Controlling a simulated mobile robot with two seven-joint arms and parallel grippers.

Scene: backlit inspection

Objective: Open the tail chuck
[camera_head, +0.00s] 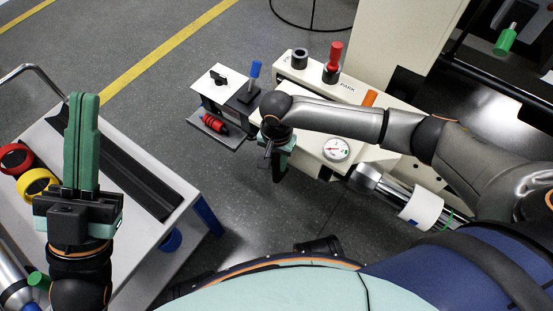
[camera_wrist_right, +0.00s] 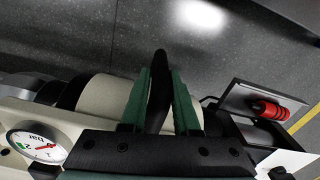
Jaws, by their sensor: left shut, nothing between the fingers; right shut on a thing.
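My right gripper (camera_head: 279,168) hangs at the front of the cream machine (camera_head: 316,164), left of the round gauge. In the right wrist view its green fingers (camera_wrist_right: 160,78) are shut on a dark handle (camera_wrist_right: 158,65), which stands out between them. A cream cylinder (camera_wrist_right: 103,100) with a dark ring lies behind the fingers; it may be the tail chuck, but I cannot be sure. My left gripper (camera_head: 84,100) is shut and empty, its green fingers together above the cart at the left.
The gauge (camera_head: 336,148) is on the machine. A red-knobbed lever (camera_head: 334,60), a blue-handled lever (camera_head: 255,70) and a red coil-like part (camera_head: 213,121) stand nearby. The cart (camera_head: 150,183) carries a red roll (camera_head: 14,159) and a yellow roll (camera_head: 37,184). Open floor lies between cart and machine.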

